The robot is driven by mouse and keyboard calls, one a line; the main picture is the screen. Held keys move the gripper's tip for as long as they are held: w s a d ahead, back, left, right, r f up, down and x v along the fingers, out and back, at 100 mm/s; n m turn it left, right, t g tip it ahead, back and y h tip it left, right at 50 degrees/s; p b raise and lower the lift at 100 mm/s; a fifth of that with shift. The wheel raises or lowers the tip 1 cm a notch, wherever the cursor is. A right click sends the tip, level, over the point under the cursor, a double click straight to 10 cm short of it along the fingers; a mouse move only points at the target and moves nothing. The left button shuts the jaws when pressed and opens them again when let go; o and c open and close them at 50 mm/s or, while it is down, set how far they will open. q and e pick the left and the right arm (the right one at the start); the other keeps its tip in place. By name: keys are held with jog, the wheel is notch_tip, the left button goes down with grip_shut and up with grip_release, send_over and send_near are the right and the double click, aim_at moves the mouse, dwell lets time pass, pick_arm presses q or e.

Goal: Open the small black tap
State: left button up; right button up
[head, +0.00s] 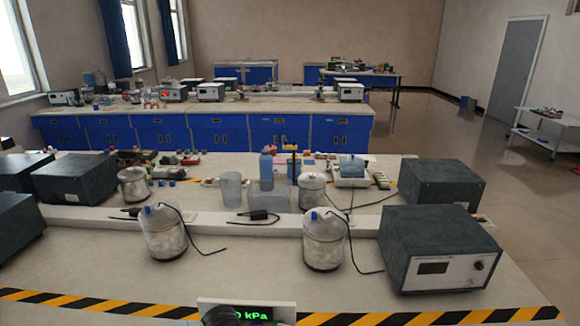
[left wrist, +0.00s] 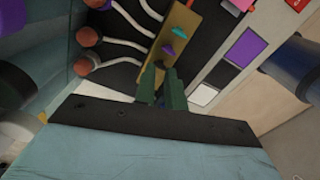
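I cannot clearly make out the small black tap in either view. In the head view a dark rounded shape (head: 224,316) shows at the bottom edge, partly covering a display (head: 262,313) that reads "0 kPa"; I cannot tell what the shape is. In the left wrist view the green fingers of my left gripper (left wrist: 162,78) point at a tan strip (left wrist: 182,30) bearing small purple and teal pieces. The fingers are close together, and I cannot tell whether they touch or hold anything. My right gripper is in neither view.
In the head view, glass jars (head: 164,232) and a dark metal box (head: 437,248) stand on the bench behind a striped edge (head: 90,303).

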pick_arm(q)
jog(key=shift+r, duration=0.1)
notch_tip(320, 180, up, 7)
jog(key=p, duration=0.5)
dwell(0.4)
